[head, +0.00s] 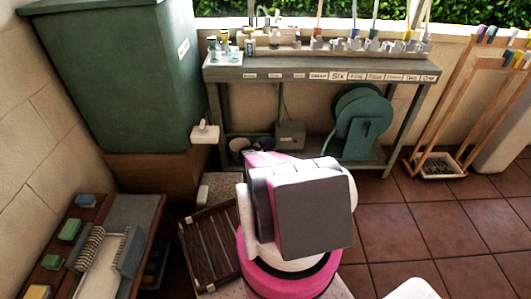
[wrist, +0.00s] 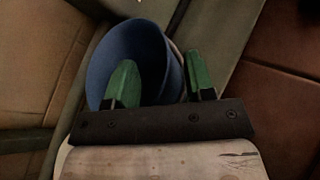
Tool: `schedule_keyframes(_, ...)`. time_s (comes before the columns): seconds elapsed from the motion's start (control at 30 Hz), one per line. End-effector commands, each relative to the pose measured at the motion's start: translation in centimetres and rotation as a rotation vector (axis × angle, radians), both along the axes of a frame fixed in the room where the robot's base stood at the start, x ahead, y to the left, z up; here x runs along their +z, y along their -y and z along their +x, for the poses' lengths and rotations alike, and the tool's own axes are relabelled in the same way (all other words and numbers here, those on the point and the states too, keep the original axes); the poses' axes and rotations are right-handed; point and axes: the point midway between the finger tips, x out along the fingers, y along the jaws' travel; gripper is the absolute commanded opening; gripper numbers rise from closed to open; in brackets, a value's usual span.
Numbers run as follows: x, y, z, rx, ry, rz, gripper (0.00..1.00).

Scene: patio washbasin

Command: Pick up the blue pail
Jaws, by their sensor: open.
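The blue pail (wrist: 135,38) shows in the wrist view, its round opening turned towards the camera. My gripper (wrist: 160,57) is open, with two green fingers. The left finger overlaps the pail's opening and the right finger is just outside the pail's right side. I cannot tell how deep the left finger is or whether either touches. The pail's lower part is hidden behind the fingers and the dark gripper bar. In the head view a small dark blue shape (head: 263,142) under the bench may be the pail; my arm hides my gripper there.
A grey-green bench (head: 300,73) with labels and jars stands at the back. A teal hose reel (head: 361,122) and a grey box (head: 290,135) are beneath it. A large green bin (head: 120,75) is left. A slatted crate (head: 208,245) lies on the floor.

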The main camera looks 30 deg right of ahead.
Motion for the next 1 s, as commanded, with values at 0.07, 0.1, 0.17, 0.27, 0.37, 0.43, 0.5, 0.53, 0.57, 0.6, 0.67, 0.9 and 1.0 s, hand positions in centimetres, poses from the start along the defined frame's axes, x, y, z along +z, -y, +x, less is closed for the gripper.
schedule_keyframes(0.07, 0.0, 0.0, 0.0, 0.000, 0.000, 0.000, 0.49)
schedule_keyframes(0.1, 0.0, 0.0, 0.0, 0.000, 0.000, 0.000, 0.43)
schedule_keyframes(0.17, 0.0, -0.1, 0.0, 0.000, 0.000, 0.000, 0.23)
schedule_keyframes(0.27, 0.0, -0.1, 0.0, 0.000, 0.000, 0.000, 0.00)
schedule_keyframes(0.37, 0.0, -0.1, 0.0, 0.000, 0.000, 0.000, 0.00)
schedule_keyframes(0.43, 0.0, -0.1, 0.0, 0.000, 0.001, 0.000, 0.00)
schedule_keyframes(0.5, 0.0, -0.1, 0.0, 0.000, 0.000, 0.000, 0.00)
schedule_keyframes(0.53, 0.0, -0.1, 0.0, 0.000, 0.000, 0.000, 0.00)
schedule_keyframes(0.57, 0.1, -0.1, 0.0, 0.000, 0.000, 0.000, 0.00)
schedule_keyframes(0.6, 0.1, -0.1, 0.0, 0.000, 0.001, 0.000, 0.00)
schedule_keyframes(0.67, 0.1, -0.1, 0.0, 0.000, 0.001, 0.000, 0.00)
schedule_keyframes(0.9, 1.0, -0.1, -0.1, 0.000, 0.001, 0.000, 0.00)
schedule_keyframes(1.0, 1.9, -0.1, -0.1, 0.000, 0.001, 0.000, 0.00)
